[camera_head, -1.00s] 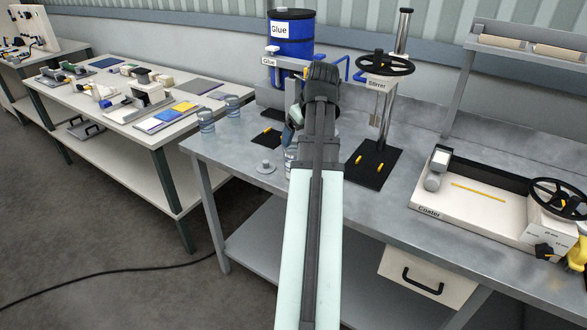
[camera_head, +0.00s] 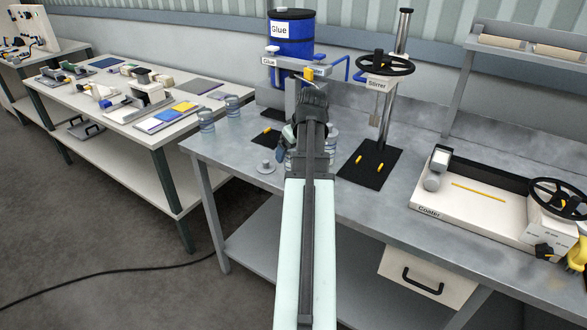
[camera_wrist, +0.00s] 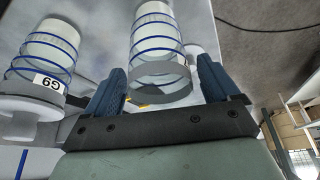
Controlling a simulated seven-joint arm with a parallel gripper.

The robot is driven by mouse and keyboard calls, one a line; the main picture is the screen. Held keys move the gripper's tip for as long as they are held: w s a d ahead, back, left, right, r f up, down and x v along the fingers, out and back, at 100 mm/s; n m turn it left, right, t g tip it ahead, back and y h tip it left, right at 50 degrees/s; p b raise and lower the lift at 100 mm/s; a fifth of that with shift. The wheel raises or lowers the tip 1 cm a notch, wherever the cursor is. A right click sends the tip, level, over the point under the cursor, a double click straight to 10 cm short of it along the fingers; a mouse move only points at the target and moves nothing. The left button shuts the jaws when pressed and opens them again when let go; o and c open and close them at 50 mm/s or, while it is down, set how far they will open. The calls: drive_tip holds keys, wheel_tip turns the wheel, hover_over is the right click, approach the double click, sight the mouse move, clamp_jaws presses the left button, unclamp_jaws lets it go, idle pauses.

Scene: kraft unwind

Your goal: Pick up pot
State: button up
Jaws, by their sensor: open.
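In the wrist view, a clear pot (camera_wrist: 158,45) with blue rings and pale contents lies between the two blue fingers of my gripper (camera_wrist: 163,68). The fingers are apart, with a gap visible at least on the right side. A second ringed pot (camera_wrist: 42,60) with a white label stands to the left, outside the fingers.
The glue drum (camera_head: 292,35) and its stand are behind my wrist. The stirrer (camera_head: 385,75) and black mat (camera_head: 370,165) are to the right, then the coater (camera_head: 480,205). A small round lid-like piece (camera_head: 265,167) lies at left. More pots (camera_head: 206,121) stand on the left table.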

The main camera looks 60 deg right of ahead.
drive_tip(key=shift+w+f, duration=0.15)
drive_tip(key=shift+f, duration=0.25)
drive_tip(key=c, duration=1.4)
drive_tip(key=shift+d+r, duration=0.1)
drive_tip(key=shift+r, duration=0.05)
drive_tip(key=shift+c, duration=0.2)
